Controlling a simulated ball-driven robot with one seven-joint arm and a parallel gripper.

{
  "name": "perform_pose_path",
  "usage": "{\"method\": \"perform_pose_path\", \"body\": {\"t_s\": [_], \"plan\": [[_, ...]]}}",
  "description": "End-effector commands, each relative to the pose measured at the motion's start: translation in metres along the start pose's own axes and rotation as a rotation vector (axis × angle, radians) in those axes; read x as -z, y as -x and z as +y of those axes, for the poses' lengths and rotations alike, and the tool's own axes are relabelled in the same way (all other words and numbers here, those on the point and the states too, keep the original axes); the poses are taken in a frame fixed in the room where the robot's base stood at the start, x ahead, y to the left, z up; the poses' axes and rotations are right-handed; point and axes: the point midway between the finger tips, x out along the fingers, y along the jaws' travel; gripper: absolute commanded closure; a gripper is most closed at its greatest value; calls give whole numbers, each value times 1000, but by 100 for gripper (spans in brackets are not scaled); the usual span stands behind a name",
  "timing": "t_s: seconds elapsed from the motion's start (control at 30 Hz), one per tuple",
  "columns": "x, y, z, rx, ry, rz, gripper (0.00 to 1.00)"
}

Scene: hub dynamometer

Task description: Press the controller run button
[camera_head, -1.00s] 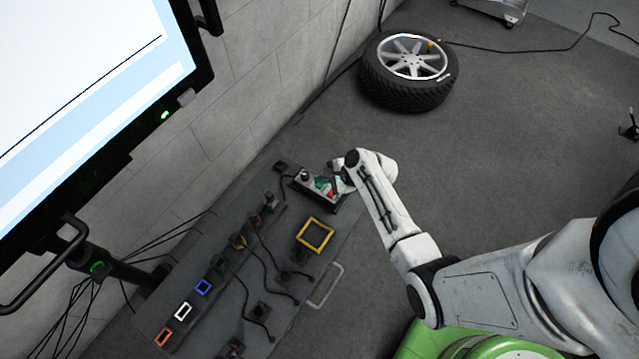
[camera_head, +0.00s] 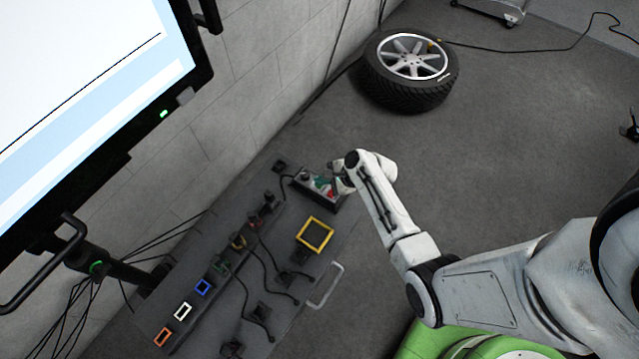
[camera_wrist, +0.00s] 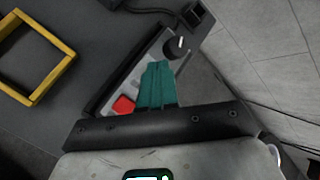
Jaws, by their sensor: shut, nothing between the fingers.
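The controller (camera_head: 304,187) is a small dark box with a pale top face, at the far end of the grey bench. In the wrist view its panel (camera_wrist: 147,59) shows a red button (camera_wrist: 123,105) and a black knob (camera_wrist: 178,47). My gripper (camera_wrist: 157,68) has teal fingers, shut together with nothing between them. The fingertips lie over the panel between the red button and the knob. I cannot tell whether they touch it. In the head view my gripper (camera_head: 322,182) is at the controller.
A yellow square frame (camera_head: 301,241) lies on the bench (camera_head: 265,215) beside the controller. Several cables, plugs and coloured frames lie farther along it. A large monitor (camera_head: 90,90) hangs at left by the wall. A wheel (camera_head: 374,88) lies on the floor beyond; the floor at right is open.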

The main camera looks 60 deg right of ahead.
Motion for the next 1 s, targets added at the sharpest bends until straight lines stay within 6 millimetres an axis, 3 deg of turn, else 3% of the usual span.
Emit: {"method": "perform_pose_path", "body": {"t_s": [1.0], "plan": [[4, -6, 4, 1, -1, 0, 100]]}}
